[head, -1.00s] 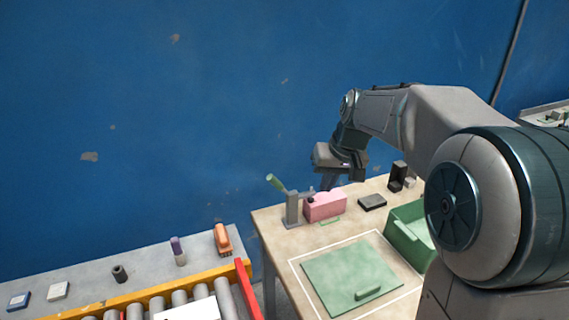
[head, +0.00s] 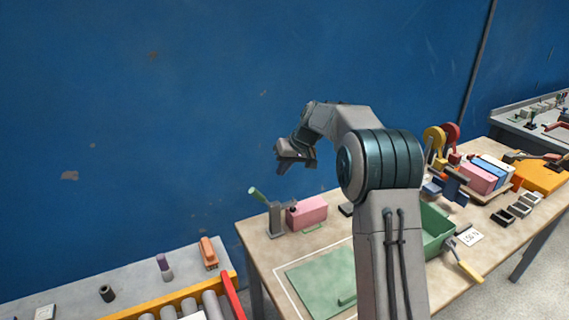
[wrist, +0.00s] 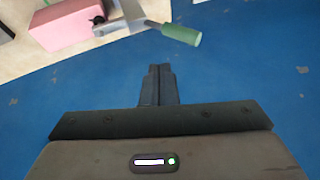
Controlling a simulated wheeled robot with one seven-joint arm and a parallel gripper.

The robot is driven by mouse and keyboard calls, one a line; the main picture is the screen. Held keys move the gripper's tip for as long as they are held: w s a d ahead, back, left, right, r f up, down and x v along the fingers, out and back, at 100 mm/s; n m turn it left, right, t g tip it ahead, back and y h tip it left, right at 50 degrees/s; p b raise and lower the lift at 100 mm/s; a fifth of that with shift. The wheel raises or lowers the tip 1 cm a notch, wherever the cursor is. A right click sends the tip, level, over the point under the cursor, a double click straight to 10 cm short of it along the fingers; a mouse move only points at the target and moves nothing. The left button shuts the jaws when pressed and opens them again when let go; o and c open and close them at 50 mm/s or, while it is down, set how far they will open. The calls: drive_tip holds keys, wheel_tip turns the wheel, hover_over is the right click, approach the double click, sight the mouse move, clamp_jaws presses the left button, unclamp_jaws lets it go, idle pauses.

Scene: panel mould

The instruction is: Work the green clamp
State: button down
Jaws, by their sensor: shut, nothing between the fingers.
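The green clamp stands at the back left of the table; its grey metal body (head: 276,222) is upright and its green handle (head: 257,194) tilts up to the left. The handle also shows in the wrist view (wrist: 181,34). A pink block (head: 308,212) sits right beside the clamp, with the clamp's arm and dark tip (head: 292,209) reaching over to its edge.
A green panel (head: 322,283) lies inside a white outline in front of the clamp. A green bin (head: 436,232) stands to the right, partly behind my arm. A roller conveyor (head: 190,306) with a red bar is at lower left. Reels and boxes (head: 478,178) crowd the table's far right.

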sight(261, 198)
drive_tip(key=a+f+p, duration=0.2)
drive_tip(key=a+f, duration=0.3)
drive_tip(key=f, duration=0.2)
drive_tip(key=shift+w+a+f+p, duration=0.2)
drive_tip(key=shift+w+a+p, duration=0.1)
drive_tip(key=shift+w, duration=0.15)
